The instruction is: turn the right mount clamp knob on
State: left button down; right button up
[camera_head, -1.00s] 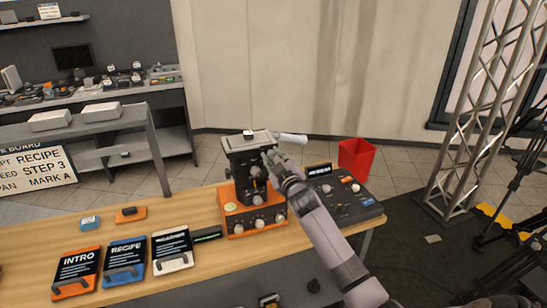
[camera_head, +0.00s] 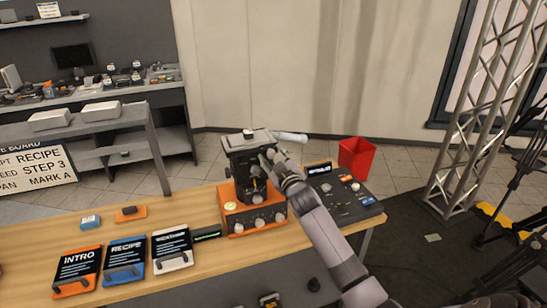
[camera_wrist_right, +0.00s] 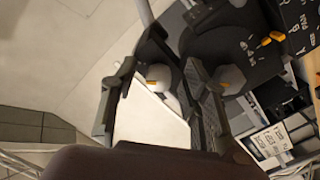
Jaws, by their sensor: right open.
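The black mount (camera_head: 241,167) stands upright on an orange base (camera_head: 236,228) with several grey knobs, near the table's right end. My right gripper (camera_head: 269,159) is at the upper right side of the mount and hides part of that side. In the right wrist view the fingers (camera_wrist_right: 163,100) are apart, with a round grey knob (camera_wrist_right: 158,76) showing between them. I cannot tell whether they touch it. My left gripper is not in view.
A black control panel (camera_head: 345,199) lies right of the mount, with a red bin (camera_head: 356,157) behind it. Three cards, including the blue recipe card (camera_head: 124,261), lie at the front left. A metal truss (camera_head: 483,105) stands at the right. The left tabletop has free room.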

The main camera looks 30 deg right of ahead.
jog(key=v, duration=1.2)
jog(key=shift+f, duration=0.1)
dwell(0.4)
